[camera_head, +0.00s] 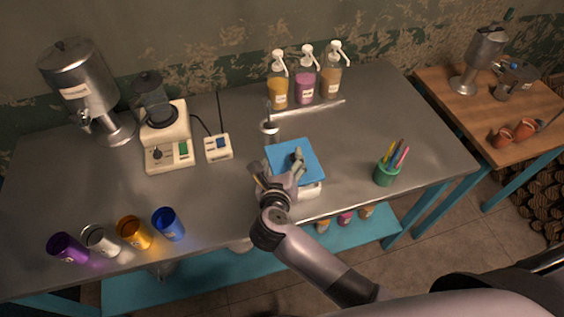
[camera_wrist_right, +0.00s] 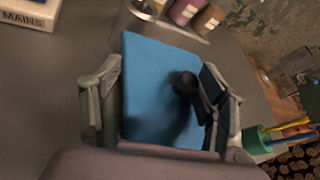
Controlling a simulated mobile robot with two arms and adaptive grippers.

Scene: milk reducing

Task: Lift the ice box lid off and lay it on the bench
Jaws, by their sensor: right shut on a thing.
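The ice box lid (camera_head: 308,150) is a flat blue square with a dark knob, and it also shows in the right wrist view (camera_wrist_right: 150,75). The white ice box (camera_head: 311,190) shows at the lid's front edge, near the front of the grey bench (camera_head: 240,190). Most of the box is hidden under the lid and my arm. My right gripper (camera_head: 293,162) is at the lid, shut on it, with its fingers around the knob area. I cannot tell whether the lid is clear of the box. My left gripper is not in view.
A green cup of coloured sticks (camera_head: 386,174) stands right of the box. Pump bottles (camera_head: 304,85) stand behind, and a white appliance (camera_head: 168,145) is to the left. Several coloured cups (camera_head: 135,233) line the front left. Bare bench lies left of the box.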

